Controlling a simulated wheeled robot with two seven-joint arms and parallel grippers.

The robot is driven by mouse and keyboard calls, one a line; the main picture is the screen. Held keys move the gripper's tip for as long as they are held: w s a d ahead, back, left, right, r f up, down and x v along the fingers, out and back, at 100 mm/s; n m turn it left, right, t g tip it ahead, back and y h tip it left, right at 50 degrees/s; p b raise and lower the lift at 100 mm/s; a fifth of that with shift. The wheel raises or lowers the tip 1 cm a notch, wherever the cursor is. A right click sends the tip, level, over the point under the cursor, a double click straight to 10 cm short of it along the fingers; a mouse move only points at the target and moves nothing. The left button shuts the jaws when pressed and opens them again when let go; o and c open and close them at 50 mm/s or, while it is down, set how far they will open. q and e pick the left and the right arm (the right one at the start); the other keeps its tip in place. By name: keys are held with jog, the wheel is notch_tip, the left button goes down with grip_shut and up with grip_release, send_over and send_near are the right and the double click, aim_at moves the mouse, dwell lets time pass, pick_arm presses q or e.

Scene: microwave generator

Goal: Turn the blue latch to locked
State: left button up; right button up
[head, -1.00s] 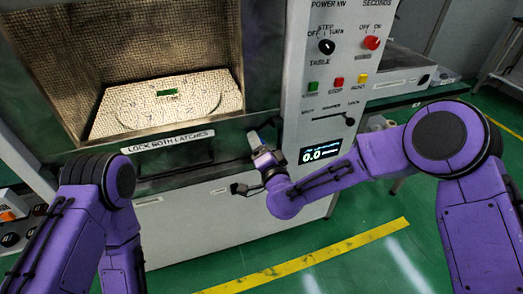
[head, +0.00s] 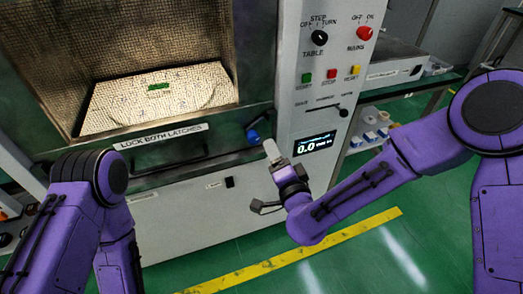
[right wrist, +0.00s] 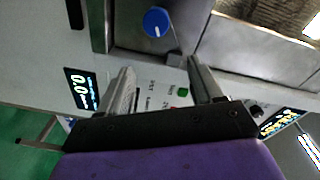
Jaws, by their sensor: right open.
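The blue latch (head: 253,136) is a small round knob at the right end of the oven's lower front edge, beside the control panel. In the right wrist view the blue latch (right wrist: 156,22) shows as a round blue cap with a grey piece close beside it. I cannot tell its turned position. My right gripper (head: 271,150) is just right of and below the latch in the head view, apart from it. In the wrist view my right gripper (right wrist: 160,75) is open and empty, with the latch beyond its fingertips. My left gripper is out of view.
The open oven chamber (head: 75,110) is above left, with a label (head: 160,138) reading "LOCK BOTH LATCHES" under it. The control panel (head: 297,120) has knobs, buttons and a slider lever (head: 343,112). Green floor lies clear in front.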

aim_at(255, 141)
notch_tip(255, 141, up, 3)
jog(key=w+d+n+g+y+p, duration=0.1)
jog(key=w+d+n+g+p, duration=0.1)
jog(key=d+p, duration=0.1)
jog(key=w+a+f+n+g+y, duration=0.1)
jog(key=w+a+n, duration=0.1)
jog(key=a, duration=0.1)
jog(key=w+a+f+n+g+y, duration=0.1)
jog(key=w+a+f, duration=0.1)
jog(key=a, duration=0.1)
jog(key=w+a+f+n+g+y+p, duration=0.1)
jog(key=w+a+n, duration=0.1)
jog(key=shift+w+a+f+n, duration=0.25)
jog(key=shift+a+f+n, duration=0.05)
jog(key=shift+a, duration=0.1)
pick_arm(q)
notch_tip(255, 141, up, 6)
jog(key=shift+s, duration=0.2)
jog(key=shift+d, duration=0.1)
